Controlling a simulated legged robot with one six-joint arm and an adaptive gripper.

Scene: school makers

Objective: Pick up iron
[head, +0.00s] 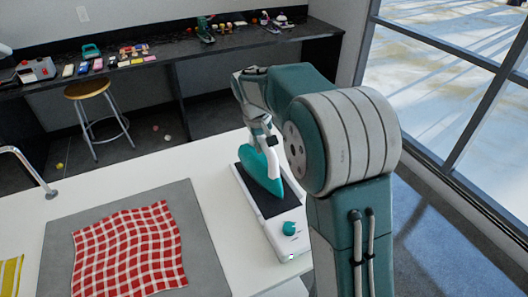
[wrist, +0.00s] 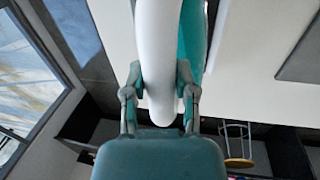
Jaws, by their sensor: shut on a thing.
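The iron (head: 261,169) is teal and white and sits on or just above the dark plate of a white base (head: 269,218) with a teal knob; I cannot tell whether it touches the plate. My gripper (head: 262,130) is above the iron, at its handle. In the wrist view my gripper (wrist: 158,100) has its two fingers on either side of the white handle of the iron (wrist: 158,50), shut on it. The arm hides part of the base's right side in the head view.
A red checked cloth (head: 128,250) lies on a grey mat (head: 200,240) left of the base, on the white table (head: 222,165). A yellow cloth (head: 10,275) and a faucet (head: 30,170) are at the left. A stool (head: 90,90) and a dark counter (head: 160,50) with items stand behind.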

